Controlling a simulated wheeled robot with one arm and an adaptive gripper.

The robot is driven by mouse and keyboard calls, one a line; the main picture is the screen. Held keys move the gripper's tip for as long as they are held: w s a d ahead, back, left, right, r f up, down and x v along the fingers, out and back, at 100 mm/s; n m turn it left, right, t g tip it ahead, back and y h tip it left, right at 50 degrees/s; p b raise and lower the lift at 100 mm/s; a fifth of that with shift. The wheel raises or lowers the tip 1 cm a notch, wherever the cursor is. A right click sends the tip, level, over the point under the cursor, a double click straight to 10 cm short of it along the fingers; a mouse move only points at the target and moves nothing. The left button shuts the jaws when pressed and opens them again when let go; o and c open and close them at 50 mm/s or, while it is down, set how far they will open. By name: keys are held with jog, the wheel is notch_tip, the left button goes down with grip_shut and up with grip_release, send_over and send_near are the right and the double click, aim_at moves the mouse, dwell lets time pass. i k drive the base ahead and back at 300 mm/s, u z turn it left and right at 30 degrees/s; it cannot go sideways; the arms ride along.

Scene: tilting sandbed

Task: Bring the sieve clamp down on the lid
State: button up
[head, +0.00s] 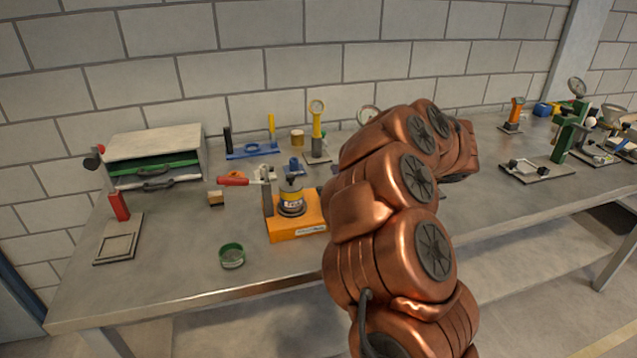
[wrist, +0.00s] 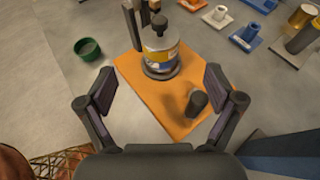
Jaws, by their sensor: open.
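The sieve stack (head: 292,197), a short cylinder with a yellow and white band, stands upright on an orange base (head: 312,229). In the wrist view the sieve stack (wrist: 161,55) is beyond my gripper (wrist: 159,87), which is open and empty over the orange base (wrist: 150,108). The red handle is outside the wrist view. My arm hides the gripper in the head view.
A dark upright knob (wrist: 197,102) stands near my right finger. A drawer cabinet (head: 155,155) stands at the back left.

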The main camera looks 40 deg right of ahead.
aim_at(230, 181)
jog(key=k, duration=0.95)
